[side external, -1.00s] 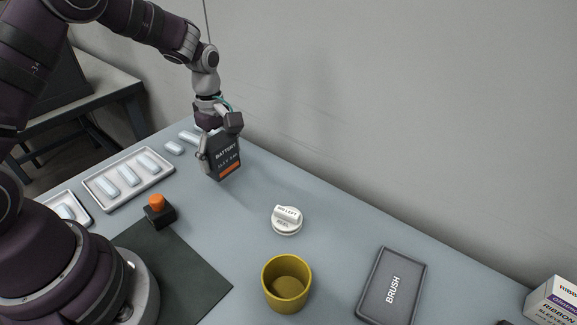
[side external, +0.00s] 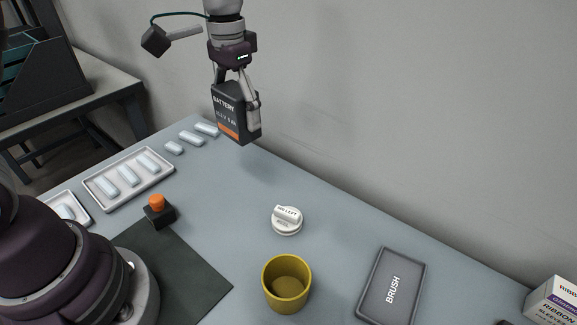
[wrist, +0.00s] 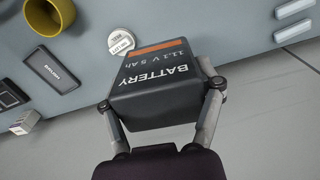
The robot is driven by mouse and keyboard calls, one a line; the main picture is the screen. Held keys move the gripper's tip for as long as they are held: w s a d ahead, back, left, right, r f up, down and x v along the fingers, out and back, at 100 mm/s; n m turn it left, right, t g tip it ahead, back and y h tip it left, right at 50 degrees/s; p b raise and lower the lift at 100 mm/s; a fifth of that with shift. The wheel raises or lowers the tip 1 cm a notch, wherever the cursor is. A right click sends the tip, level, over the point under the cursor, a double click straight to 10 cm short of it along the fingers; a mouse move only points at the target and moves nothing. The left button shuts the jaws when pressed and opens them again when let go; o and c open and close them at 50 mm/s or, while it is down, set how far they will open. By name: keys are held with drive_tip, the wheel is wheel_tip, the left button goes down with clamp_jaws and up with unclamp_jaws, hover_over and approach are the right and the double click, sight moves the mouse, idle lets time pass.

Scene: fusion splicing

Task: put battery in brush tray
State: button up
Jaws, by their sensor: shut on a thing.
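The battery (side external: 230,112) is a black block with white lettering and an orange stripe. My gripper (side external: 239,100) is shut on it and holds it in the air, above the far edge of the table. In the wrist view the battery (wrist: 155,85) sits between the two fingers of my gripper (wrist: 160,100). The brush tray (side external: 393,287) is a shallow dark grey tray marked BRUSH, at the front right of the table, well apart from the battery. It also shows in the wrist view (wrist: 50,69), left of the battery.
A white labelled knob-like piece (side external: 287,220) and a yellow cup (side external: 287,284) stand left of the brush tray. A ribbon sleeves box (side external: 555,300) is at the far right. A white tray of pale blocks (side external: 129,178) and an orange-topped black block (side external: 159,211) are at left.

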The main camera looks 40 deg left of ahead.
drive_tip(key=s+d+f+m, duration=0.25)
drive_tip(key=d+m, duration=0.65)
drive_tip(key=d, duration=0.5)
drive_tip(key=m, duration=0.8)
hover_over(329, 309)
wheel_tip(329, 309, down, 3)
wheel_tip(329, 309, down, 10)
drive_tip(key=shift+s+r, duration=0.1)
drive_tip(key=shift+r, duration=0.05)
drive_tip(key=shift+f, duration=0.2)
drive_tip(key=o, duration=1.2)
drive_tip(key=shift+f, duration=0.1)
drive_tip(key=shift+o, duration=0.2)
